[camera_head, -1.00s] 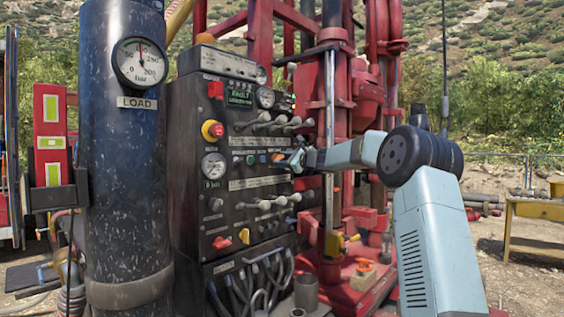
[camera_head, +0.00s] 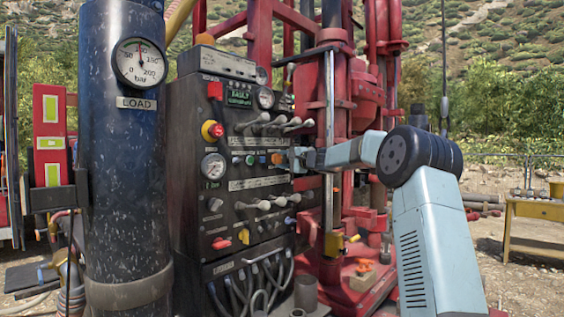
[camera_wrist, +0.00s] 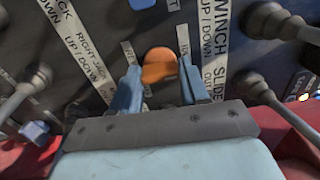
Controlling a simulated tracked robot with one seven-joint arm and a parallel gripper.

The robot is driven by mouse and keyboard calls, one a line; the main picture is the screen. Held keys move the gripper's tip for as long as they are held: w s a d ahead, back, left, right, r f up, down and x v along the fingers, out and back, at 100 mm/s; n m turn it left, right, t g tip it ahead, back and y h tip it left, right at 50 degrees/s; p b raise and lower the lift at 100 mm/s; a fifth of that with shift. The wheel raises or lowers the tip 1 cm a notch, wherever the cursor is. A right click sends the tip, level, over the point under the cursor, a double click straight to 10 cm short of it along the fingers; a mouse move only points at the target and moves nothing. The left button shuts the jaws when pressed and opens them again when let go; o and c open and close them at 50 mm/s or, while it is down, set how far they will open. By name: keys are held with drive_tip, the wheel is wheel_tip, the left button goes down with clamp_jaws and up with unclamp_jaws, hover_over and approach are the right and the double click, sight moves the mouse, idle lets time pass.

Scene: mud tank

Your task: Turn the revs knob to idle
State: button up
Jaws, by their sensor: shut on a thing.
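The orange knob (camera_head: 276,158) is on the dark control panel (camera_head: 196,165), and I take it to be the revs knob. In the wrist view the same orange knob (camera_wrist: 158,66) sits between the blue fingers of my gripper (camera_wrist: 160,85), which is shut on it. A partly hidden label (camera_wrist: 183,40) beside the knob on the right seems to start with "ID". In the head view my gripper (camera_head: 287,158) reaches the panel from the right. The knob's exact pointing direction is hard to read.
Grey levers stand close by on both sides, a left one (camera_wrist: 25,92) and a right one (camera_wrist: 262,90). A red and yellow stop button (camera_head: 212,131) is farther left. A red mast (camera_head: 318,215) stands just right of the panel. A dark cylinder (camera_head: 125,200) stands left.

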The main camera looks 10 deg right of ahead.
drive_tip(key=shift+a+f+n, duration=0.15)
drive_tip(key=shift+f+n, duration=0.2)
drive_tip(key=shift+n, duration=0.05)
drive_tip(key=o, duration=0.8)
drive_tip(key=shift+o, duration=1.3)
drive_tip(key=shift+r, duration=0.2)
drive_tip(key=v, duration=1.3)
drive_tip(key=shift+s+d, duration=0.25)
drive_tip(key=shift+d, duration=0.1)
drive_tip(key=shift+f, duration=0.1)
